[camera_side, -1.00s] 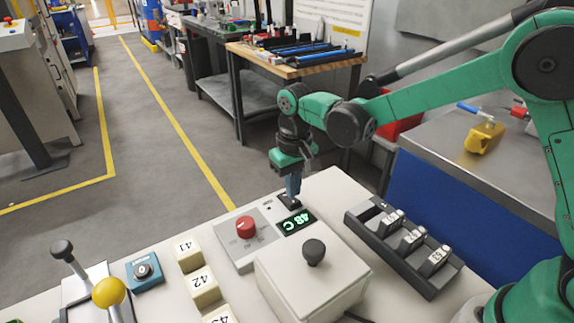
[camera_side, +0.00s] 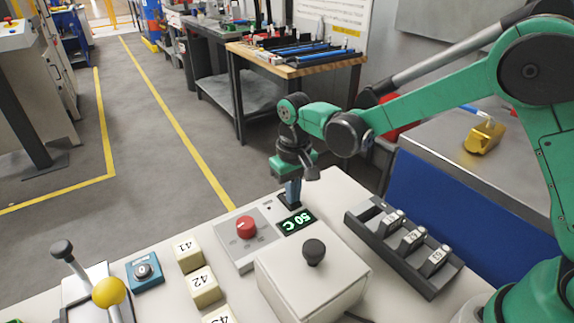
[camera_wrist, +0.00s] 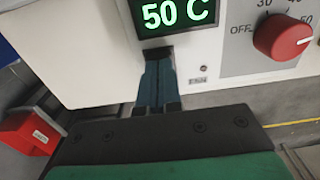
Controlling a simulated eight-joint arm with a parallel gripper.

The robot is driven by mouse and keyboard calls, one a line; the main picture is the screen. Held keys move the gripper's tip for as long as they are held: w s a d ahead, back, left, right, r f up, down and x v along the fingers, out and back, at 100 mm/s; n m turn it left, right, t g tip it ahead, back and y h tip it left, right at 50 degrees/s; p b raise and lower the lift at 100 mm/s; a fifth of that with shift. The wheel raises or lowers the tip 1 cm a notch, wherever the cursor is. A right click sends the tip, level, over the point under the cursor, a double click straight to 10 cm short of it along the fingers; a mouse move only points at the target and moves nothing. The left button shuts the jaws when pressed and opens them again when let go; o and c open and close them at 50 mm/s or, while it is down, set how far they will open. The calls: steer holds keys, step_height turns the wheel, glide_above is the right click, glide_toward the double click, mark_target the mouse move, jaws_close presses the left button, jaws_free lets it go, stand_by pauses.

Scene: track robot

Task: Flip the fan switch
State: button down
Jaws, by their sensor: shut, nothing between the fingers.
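The control panel (camera_side: 227,248) has a red knob (camera_side: 246,228) and a green-lit display (camera_side: 296,222) reading 50 C. A small dark part, apparently the fan switch (camera_side: 283,204), sits beside the display under my fingertips. My gripper (camera_side: 292,203) is shut and points down at it, touching or very close. In the wrist view my closed fingers (camera_wrist: 157,52) reach the panel face just below the display (camera_wrist: 172,14). They cover most of the switch there, so its position cannot be told. The red knob (camera_wrist: 283,37) is at the right in that view.
A white box with a black knob (camera_side: 314,251) stands in front of the panel. A dark rack of numbered switches (camera_side: 405,245) is to the right. Numbered blocks (camera_side: 204,287), a blue button box (camera_side: 144,270) and a yellow-balled lever (camera_side: 109,292) are to the left.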

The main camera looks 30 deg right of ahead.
steer(key=shift+f, duration=0.15)
steer(key=shift+r, duration=3.55)
steer(key=shift+s+d+r, duration=0.1)
steer(key=s+d+r+t, duration=0.3)
steer(key=s+d+t, duration=0.4)
steer(key=s, duration=0.4)
steer(key=shift+s+d+r, duration=0.15)
steer(key=shift+s+r, duration=0.1)
steer(key=shift+s, duration=0.15)
